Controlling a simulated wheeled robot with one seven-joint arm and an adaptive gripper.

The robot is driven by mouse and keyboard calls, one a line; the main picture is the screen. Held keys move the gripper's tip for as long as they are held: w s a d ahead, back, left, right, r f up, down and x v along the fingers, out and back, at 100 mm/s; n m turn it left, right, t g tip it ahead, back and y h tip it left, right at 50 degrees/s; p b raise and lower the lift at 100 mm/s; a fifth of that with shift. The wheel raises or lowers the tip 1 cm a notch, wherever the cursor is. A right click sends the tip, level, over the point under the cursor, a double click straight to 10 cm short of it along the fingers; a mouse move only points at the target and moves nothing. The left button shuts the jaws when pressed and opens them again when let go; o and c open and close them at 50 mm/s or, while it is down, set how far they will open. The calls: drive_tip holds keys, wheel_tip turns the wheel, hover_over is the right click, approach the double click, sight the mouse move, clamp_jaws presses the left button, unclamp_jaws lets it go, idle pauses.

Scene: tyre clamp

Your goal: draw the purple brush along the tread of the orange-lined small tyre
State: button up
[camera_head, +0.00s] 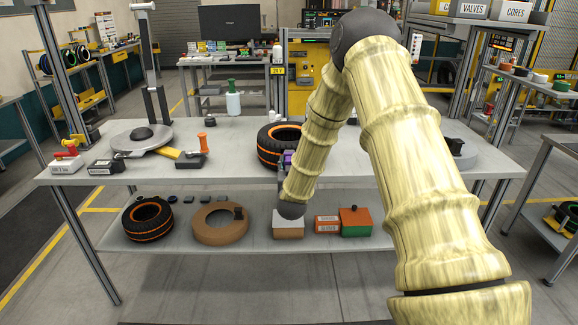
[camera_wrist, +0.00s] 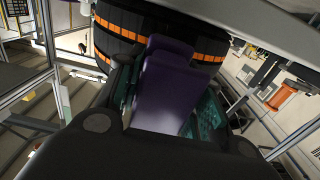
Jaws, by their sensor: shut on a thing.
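The purple brush (camera_wrist: 170,85) is held between the fingers of my gripper (camera_wrist: 165,100), its far end pointing at a tyre's tread. That tyre (camera_wrist: 125,35) is black with orange dashes along its tread. The brush overlaps the tread in the wrist view; I cannot tell whether they touch. In the head view the orange-lined tyre (camera_head: 272,146) lies on the table, partly behind my arm, and a bit of the purple brush (camera_head: 288,157) shows at its front. Another orange-lined tyre (camera_head: 148,220) lies on the lower shelf. My gripper is mostly hidden in the head view.
The worktable (camera_head: 235,158) carries a tyre-clamp stand (camera_head: 142,138) at left, an orange-handled tool (camera_head: 203,145) and a green-white bottle (camera_head: 233,103). The lower shelf holds a brown ring (camera_head: 220,232), small boxes (camera_head: 327,224) and a green-orange box (camera_head: 355,228).

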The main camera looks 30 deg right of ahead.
drive_tip(key=v, duration=0.7)
idle(0.6)
